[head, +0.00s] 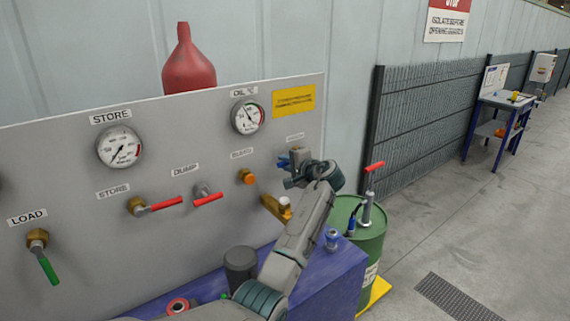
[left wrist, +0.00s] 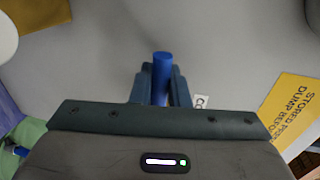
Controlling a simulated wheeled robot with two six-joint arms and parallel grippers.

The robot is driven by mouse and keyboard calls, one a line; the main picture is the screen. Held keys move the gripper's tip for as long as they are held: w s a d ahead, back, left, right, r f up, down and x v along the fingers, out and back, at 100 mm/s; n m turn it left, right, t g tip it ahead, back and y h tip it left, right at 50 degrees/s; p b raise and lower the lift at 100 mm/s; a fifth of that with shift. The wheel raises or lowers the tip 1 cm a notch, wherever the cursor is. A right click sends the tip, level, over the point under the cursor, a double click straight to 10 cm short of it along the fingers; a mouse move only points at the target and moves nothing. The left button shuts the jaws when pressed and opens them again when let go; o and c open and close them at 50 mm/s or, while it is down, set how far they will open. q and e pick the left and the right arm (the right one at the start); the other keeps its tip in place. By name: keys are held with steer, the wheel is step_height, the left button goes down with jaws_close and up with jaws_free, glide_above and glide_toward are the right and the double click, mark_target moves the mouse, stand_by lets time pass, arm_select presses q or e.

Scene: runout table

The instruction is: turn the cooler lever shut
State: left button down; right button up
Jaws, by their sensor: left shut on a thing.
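The blue cooler lever (head: 283,162) is on the right part of the grey panel, below a small label. My left gripper (head: 292,172) is at it, and its arm hides most of the valve. In the left wrist view the blue handle (left wrist: 161,68) lies between the two dark fingers of my left gripper (left wrist: 160,88), which are shut on it. The handle's end sticks out past the fingers. The lever's full angle cannot be told. My right gripper is not in view.
Left on the panel (head: 70,160) are the red dump lever (head: 208,198), red store lever (head: 166,204) and green load lever (head: 48,270). An orange knob (head: 247,177) and brass fitting (head: 270,207) are close by. A green drum (head: 372,245) stands right. Floor beyond is mostly clear.

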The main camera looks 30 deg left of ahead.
arm_select(q)
steer(key=shift+r, duration=0.1)
steer(key=c, duration=1.4)
jaws_free()
steer(key=shift+c, duration=0.2)
steer(key=shift+s+d+b, duration=0.1)
steer(key=shift+d+b, duration=0.2)
steer(key=shift+d, duration=0.1)
steer(key=b+v, duration=0.4)
steer(key=v, duration=0.6)
